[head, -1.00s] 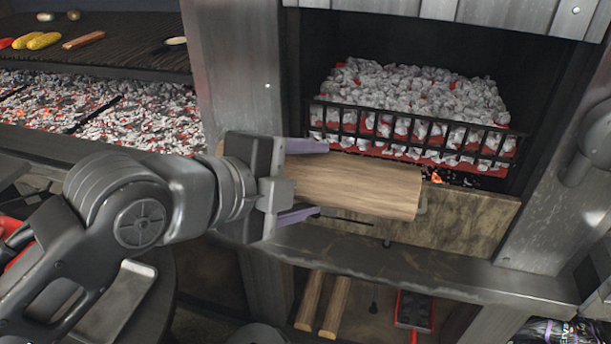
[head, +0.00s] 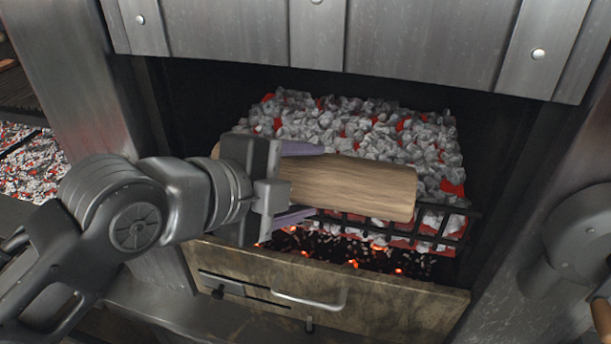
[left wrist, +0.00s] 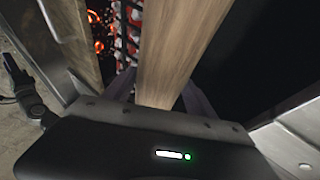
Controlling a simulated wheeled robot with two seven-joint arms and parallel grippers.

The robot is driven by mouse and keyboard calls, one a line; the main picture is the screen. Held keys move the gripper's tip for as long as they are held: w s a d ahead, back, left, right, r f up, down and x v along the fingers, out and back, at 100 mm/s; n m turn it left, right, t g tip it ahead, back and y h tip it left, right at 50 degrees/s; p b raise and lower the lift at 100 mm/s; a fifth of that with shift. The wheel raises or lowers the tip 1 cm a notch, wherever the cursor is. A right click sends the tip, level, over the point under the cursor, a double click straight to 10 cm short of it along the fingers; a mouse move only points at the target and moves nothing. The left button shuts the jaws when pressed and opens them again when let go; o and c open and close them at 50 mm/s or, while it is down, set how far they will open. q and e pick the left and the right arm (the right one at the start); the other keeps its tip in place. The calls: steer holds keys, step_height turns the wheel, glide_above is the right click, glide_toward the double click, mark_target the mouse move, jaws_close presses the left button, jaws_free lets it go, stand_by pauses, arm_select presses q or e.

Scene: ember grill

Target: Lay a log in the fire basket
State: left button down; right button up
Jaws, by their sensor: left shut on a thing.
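My left gripper (head: 300,182) is shut on a pale brown log (head: 355,186), which lies sideways between its fingers. In the head view the log is in front of the fire basket (head: 455,226), a black barred rack heaped with grey and red-glowing coals (head: 350,128). The log hides part of the basket's front bars and coals. I cannot tell whether it touches the bars. In the left wrist view the log (left wrist: 175,50) runs away from the gripper, with bars and coals to its left. My right gripper is not in view.
Metal panels (head: 330,35) overhang the firebox opening, and metal posts (head: 85,90) flank it. Below the basket is a drawer front (head: 390,305) with a handle (head: 312,303); embers (head: 352,263) glow behind it. A grill coal bed (head: 30,165) is at left.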

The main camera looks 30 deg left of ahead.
arm_select(q)
steer(key=shift+s+r, duration=0.15)
steer(key=shift+w+a, duration=0.1)
steer(key=shift+w, duration=0.1)
steer(key=shift+w+a+p, duration=0.1)
steer(key=shift+w+p, duration=0.2)
steer(key=shift+w, duration=0.25)
steer(key=w+a+f, duration=0.1)
steer(key=w, duration=0.6)
steer(key=w+a+f+b, duration=0.1)
steer(key=w+a+f, duration=0.1)
steer(key=w, duration=0.5)
steer(key=w+a+f+b, duration=0.1)
steer(key=w+a+f, duration=0.1)
steer(key=w, duration=0.4)
steer(key=shift+w+a+f, duration=0.2)
steer(key=shift+w+f, duration=0.05)
steer(key=shift+w, duration=0.15)
steer(key=shift+w+a+f+b, duration=0.15)
steer(key=shift+w+f+b, duration=0.35)
steer(key=shift+b, duration=0.4)
steer(key=shift+r, duration=0.1)
